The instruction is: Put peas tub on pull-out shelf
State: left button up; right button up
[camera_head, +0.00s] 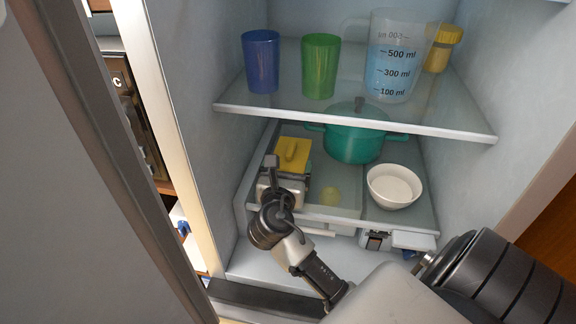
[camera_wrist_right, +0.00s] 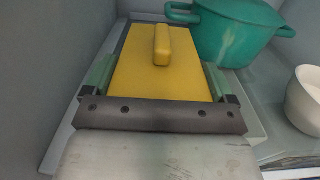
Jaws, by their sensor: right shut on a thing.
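The peas tub (camera_head: 294,154) has a yellow lid with a raised handle. My right gripper (camera_head: 284,180) reaches into the fridge from the front and is shut on the tub. The right wrist view shows the yellow lid (camera_wrist_right: 158,70) level between the fingers, with most of the tub's body hidden. The tub is at the left of the lower pull-out shelf (camera_head: 345,209), over or on it; I cannot tell whether its base touches. My left gripper is not in view.
A teal pot (camera_head: 352,142) stands behind right of the tub, with a white bowl (camera_head: 394,186) at the shelf's right. The glass shelf above (camera_head: 345,120) holds a blue cup (camera_head: 261,62), a green cup (camera_head: 320,67) and a measuring jug (camera_head: 393,75). The fridge's left wall is close.

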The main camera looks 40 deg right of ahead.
jog(key=shift+f, duration=0.15)
jog(key=o, duration=0.8)
jog(key=shift+a, duration=0.1)
jog(key=shift+b+v, duration=1.75)
jog(key=shift+v, duration=4.2)
